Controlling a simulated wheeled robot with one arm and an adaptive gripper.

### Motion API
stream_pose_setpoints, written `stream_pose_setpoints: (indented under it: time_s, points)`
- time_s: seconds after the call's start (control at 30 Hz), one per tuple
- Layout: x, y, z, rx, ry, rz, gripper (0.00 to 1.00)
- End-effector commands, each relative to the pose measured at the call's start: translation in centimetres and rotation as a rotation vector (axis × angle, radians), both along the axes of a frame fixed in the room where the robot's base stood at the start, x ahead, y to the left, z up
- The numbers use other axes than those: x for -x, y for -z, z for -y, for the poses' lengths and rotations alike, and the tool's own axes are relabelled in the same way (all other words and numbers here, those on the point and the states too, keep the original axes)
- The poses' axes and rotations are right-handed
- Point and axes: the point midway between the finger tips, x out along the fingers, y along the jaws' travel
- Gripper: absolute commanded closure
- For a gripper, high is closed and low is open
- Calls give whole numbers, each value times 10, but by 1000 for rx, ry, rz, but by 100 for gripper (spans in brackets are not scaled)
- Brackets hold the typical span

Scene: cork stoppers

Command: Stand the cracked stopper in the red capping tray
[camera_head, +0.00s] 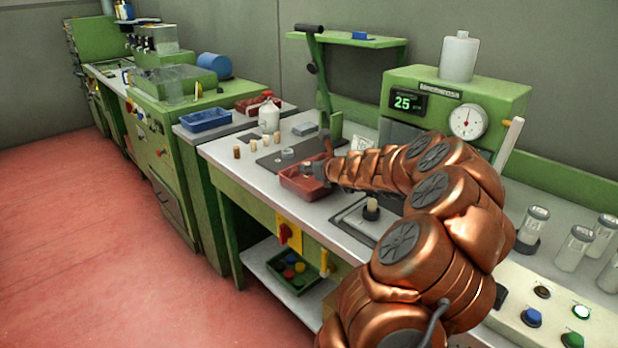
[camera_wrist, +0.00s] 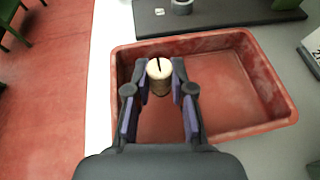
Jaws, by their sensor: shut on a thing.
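The red capping tray (camera_head: 290,183) sits on the light bench top, and it fills much of the wrist view (camera_wrist: 240,125). The cracked stopper (camera_wrist: 159,76) is pale cork with a dark split across its top face. My gripper (camera_wrist: 159,80) is shut on it, one finger on each side. The stopper looks upright and is over the left part of the tray. I cannot tell whether its base touches the tray floor. In the head view my gripper (camera_head: 322,168) is at the tray, and the stopper cannot be made out there.
Several other stoppers (camera_head: 237,152) stand on the bench left of the tray. A dark mat (camera_head: 270,160) with a grey ring (camera_head: 288,153) lies behind it. A white bottle (camera_head: 268,119) stands farther back. The right part of the tray is empty.

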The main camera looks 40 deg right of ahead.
Motion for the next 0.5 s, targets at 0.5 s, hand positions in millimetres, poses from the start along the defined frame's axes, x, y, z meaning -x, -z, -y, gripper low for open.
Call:
stream_pose_setpoints:
  time_s: [0.5]
  points:
    - [-3,35,4,-1,0,1,87]
